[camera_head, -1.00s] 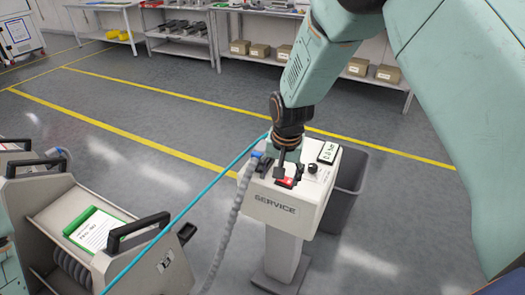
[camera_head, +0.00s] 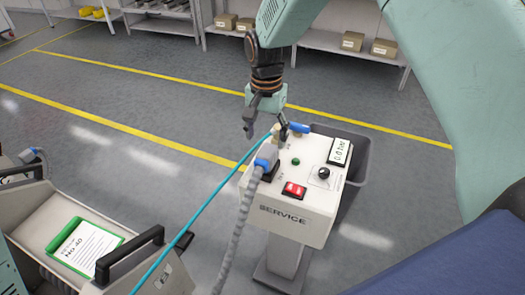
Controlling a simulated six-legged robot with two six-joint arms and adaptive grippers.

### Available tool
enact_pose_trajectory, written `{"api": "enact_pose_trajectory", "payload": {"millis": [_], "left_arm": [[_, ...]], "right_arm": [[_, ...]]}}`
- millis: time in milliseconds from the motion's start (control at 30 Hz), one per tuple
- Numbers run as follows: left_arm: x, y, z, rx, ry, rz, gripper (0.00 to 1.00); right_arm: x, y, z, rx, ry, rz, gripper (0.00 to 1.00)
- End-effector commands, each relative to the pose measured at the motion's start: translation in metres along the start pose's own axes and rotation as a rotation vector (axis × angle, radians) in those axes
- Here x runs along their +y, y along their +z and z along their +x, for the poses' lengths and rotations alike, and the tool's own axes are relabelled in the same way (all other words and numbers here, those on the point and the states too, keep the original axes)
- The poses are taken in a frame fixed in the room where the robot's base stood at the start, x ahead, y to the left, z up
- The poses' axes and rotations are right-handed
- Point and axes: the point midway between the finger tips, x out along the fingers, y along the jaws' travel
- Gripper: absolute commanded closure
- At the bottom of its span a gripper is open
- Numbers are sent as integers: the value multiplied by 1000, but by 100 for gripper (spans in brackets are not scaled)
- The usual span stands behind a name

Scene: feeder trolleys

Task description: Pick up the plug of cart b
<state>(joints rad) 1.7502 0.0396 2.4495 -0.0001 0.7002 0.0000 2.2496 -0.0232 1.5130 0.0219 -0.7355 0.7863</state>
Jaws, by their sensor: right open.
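My right gripper (camera_head: 266,133) is open and empty, pointing down above the back left corner of the white service post (camera_head: 290,217). A grey plug with a blue collar (camera_head: 265,162) sits at the left of the post's top, and a grey corrugated hose runs down from it. It is just below and in front of the fingers, apart from them as far as I can see. A blue connector (camera_head: 299,128) shows at the back edge, beside the right finger. I cannot read which plug belongs to cart b. My left gripper is out of view.
A thin teal hose (camera_head: 200,208) runs up to the post near my fingers. The post's top has a red switch (camera_head: 294,190), a knob and a gauge. A grey bin (camera_head: 355,165) stands behind. A trolley (camera_head: 40,215) is at left. Open floor lies beyond.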

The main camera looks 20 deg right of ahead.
Motion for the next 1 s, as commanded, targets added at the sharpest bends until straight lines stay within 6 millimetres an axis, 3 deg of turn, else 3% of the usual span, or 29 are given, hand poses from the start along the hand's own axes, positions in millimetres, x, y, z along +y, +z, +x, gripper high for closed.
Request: {"api": "enact_pose_trajectory", "payload": {"millis": [233,733,1000], "left_arm": [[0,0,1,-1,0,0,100],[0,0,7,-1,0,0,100],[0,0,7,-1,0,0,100]], "right_arm": [[5,5,10,-2,2,2,32],[11,3,72,-2,2,1,32],[9,1,78,0,1,1,32]]}}
